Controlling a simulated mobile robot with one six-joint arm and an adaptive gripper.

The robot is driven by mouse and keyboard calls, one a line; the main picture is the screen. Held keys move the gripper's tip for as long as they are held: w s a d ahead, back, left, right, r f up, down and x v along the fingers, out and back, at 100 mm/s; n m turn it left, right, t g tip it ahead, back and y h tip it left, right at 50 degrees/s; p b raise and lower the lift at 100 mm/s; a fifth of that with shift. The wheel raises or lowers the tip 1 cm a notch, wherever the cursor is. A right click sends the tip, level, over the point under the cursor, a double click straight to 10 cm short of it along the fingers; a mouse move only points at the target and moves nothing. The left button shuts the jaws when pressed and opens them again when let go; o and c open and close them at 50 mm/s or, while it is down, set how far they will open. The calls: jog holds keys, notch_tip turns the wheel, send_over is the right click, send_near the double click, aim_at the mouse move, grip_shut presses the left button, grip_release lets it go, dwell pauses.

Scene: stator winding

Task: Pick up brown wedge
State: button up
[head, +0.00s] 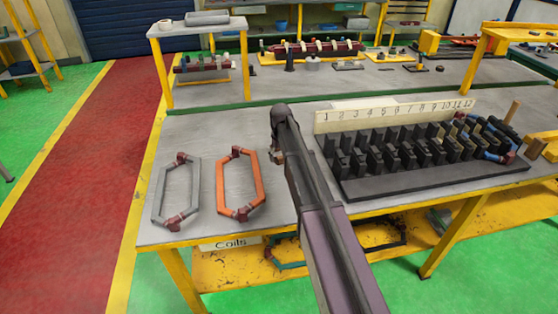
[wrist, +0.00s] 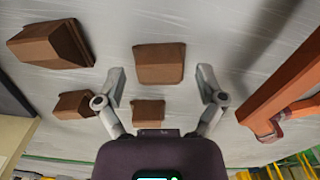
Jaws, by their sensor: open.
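Several brown wedges lie on the grey tabletop in the wrist view. One brown wedge (wrist: 160,64) lies ahead of and between the fingertips of my gripper (wrist: 161,88). A smaller brown wedge (wrist: 149,113) lies nearer, partly hidden by the gripper body. Two more wedges sit at the left, one larger (wrist: 52,44) and one lower (wrist: 76,104). My gripper is open with nothing between its fingers. In the head view my arm reaches over the table and its end hides most of the wedges; a small brown piece (head: 278,157) shows beside it.
An orange coil (head: 221,185) and a grey coil (head: 156,190) lie left of my arm; the orange one also shows at the right of the wrist view (wrist: 285,82). A black numbered rack (head: 435,182) stands at the right. The grey tabletop (head: 210,133) is bare behind the coils.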

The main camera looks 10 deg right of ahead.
aim_at(281, 156)
grip_shut()
jog(key=shift+r, duration=0.1)
dwell(0.4)
notch_tip(281, 156, up, 4)
jog(key=p, duration=0.3)
jog(key=shift+f+p, duration=0.25)
jog(key=shift+p, duration=0.1)
jog(key=s+d, duration=0.2)
jog(key=s, duration=0.3)
jog(key=s+d+r+p, duration=0.1)
jog(key=s, duration=0.4)
jog(key=s+d, duration=0.2)
jog(key=s, duration=0.3)
jog(key=shift+d+r, duration=0.15)
jog(key=shift+d, duration=0.2)
